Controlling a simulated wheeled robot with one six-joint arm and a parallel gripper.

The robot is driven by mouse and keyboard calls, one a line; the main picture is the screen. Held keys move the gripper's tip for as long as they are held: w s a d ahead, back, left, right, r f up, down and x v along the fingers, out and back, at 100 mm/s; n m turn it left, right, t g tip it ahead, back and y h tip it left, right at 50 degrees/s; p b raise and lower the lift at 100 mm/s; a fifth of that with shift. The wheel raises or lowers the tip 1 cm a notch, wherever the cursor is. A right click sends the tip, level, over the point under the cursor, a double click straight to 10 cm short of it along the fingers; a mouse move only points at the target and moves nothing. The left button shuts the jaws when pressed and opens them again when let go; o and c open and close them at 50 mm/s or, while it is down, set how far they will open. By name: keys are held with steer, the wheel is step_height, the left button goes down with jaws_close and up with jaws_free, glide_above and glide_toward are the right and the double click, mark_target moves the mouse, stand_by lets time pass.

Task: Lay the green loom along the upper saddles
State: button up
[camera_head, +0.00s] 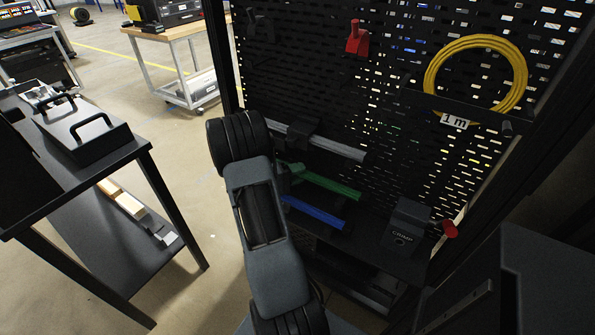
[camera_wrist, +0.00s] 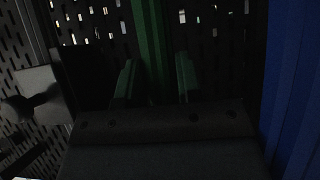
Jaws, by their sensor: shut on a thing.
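The green loom (camera_head: 330,187) is a straight green length in front of the black perforated panel, slanting down to the right. In the wrist view the green loom (camera_wrist: 149,45) runs between the two fingers of my gripper (camera_wrist: 156,80), which is shut on it. In the head view my gripper (camera_head: 288,172) is mostly hidden behind my arm, at the loom's left end. A blue loom (camera_head: 315,213) lies below the green one and shows at the right edge of the wrist view (camera_wrist: 291,90). I cannot clearly make out the upper saddles.
A grey bar (camera_head: 325,142) runs above the green loom. A black box (camera_head: 406,228) and a red knob (camera_head: 449,229) stand to the right. A yellow cable coil (camera_head: 431,75) hangs upper right. A black cart (camera_head: 100,240) stands left, with open floor between.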

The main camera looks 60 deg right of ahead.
jaws_close()
steer(key=shift+r, duration=0.1)
steer(key=shift+r+p, duration=0.75)
steer(key=shift+r, duration=0.6)
steer(key=a+b, duration=0.1)
steer(key=a, duration=0.8)
steer(key=shift+a+b, duration=0.3)
